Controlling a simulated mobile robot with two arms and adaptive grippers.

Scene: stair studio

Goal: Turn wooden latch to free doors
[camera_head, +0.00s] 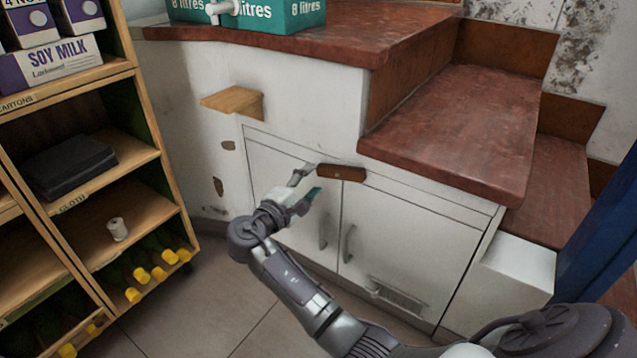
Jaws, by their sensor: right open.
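The wooden latch (341,172) is a small brown block. It lies horizontally across the top of the seam between two white doors. The left door (285,205) and the right door (395,240) look closed, each with a grey curved handle near the seam. My right gripper (308,182) is just left of the latch, in front of the left door's top edge. It is open, with nothing seen between its fingers. I cannot tell whether a finger touches the latch. My left gripper is not in view.
Red-brown stair treads (455,130) rise above and right of the doors. A small wooden ledge (233,101) juts from the white wall at left. A wooden shelf unit (125,152) with cartons and bottles stands at far left. The tiled floor (200,300) before the doors is clear.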

